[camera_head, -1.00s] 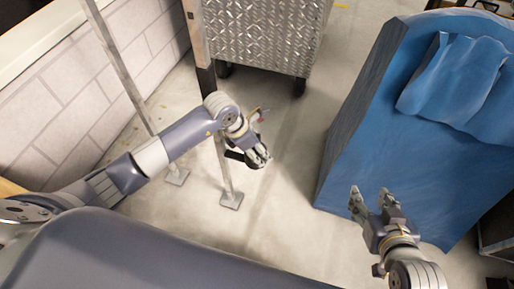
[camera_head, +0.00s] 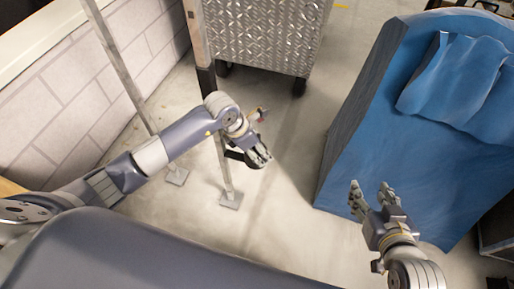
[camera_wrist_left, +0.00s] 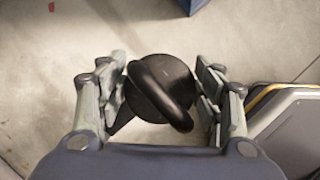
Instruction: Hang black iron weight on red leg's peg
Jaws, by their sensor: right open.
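The black iron weight (camera_wrist_left: 165,85), round with a thick looped handle, sits between the fingers of my left gripper in the left wrist view. The fingers appear to press on both its sides. In the head view my left gripper (camera_head: 257,156) is beside a thin upright leg (camera_head: 226,172), and a dark part of the weight (camera_head: 234,156) shows at its left. I cannot make out the peg or clear red on the leg. My right gripper (camera_head: 374,198) is open and empty in front of the blue-covered block.
A metal diamond-plate cart (camera_head: 262,35) on black wheels stands behind the legs. The large blue-covered block (camera_head: 400,130) fills the right. Open concrete floor lies between.

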